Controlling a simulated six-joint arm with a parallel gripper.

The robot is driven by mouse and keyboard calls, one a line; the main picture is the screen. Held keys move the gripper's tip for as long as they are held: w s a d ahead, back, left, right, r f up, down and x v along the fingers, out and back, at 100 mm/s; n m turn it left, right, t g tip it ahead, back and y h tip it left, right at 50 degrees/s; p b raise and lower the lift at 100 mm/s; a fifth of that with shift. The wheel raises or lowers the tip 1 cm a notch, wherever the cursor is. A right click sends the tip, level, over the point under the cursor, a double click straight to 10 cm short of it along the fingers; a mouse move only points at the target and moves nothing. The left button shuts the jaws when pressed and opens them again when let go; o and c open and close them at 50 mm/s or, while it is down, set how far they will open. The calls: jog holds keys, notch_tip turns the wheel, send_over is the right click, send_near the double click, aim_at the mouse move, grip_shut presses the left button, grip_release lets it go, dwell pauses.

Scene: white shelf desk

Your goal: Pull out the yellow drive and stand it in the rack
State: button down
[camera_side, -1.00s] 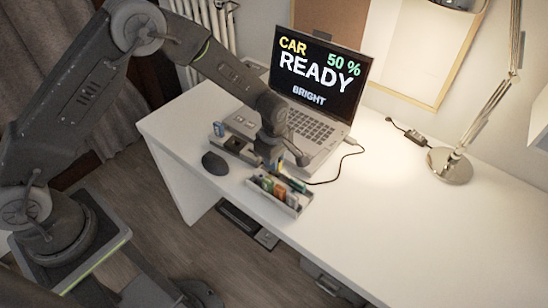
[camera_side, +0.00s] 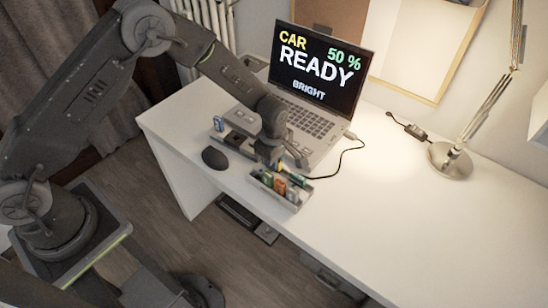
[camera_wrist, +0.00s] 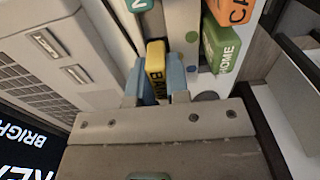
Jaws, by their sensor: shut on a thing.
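My gripper (camera_wrist: 156,88) is shut on the yellow drive (camera_wrist: 156,58), held between its two blue fingertips in the wrist view. The drive shows dark lettering, partly hidden by the fingers. In the side view my gripper (camera_side: 270,158) is low, between the laptop and the grey rack (camera_side: 262,191), at the rack's back end. The rack holds several coloured drives, among them a green one (camera_wrist: 226,50) marked HOME and an orange one (camera_wrist: 236,10). I cannot tell whether the yellow drive's lower end touches anything.
The open laptop (camera_side: 318,70) stands close behind my gripper. A grey holder (camera_side: 222,137) with a blue item stands to the left. A dark mouse (camera_side: 214,158) lies near the desk's front edge. A cable (camera_side: 345,152) runs behind the rack.

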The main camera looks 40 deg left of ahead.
jog(key=shift+f, duration=0.3)
jog(key=c, duration=1)
grip_release()
notch_tip(320, 180, up, 14)
jog(key=shift+f, duration=0.1)
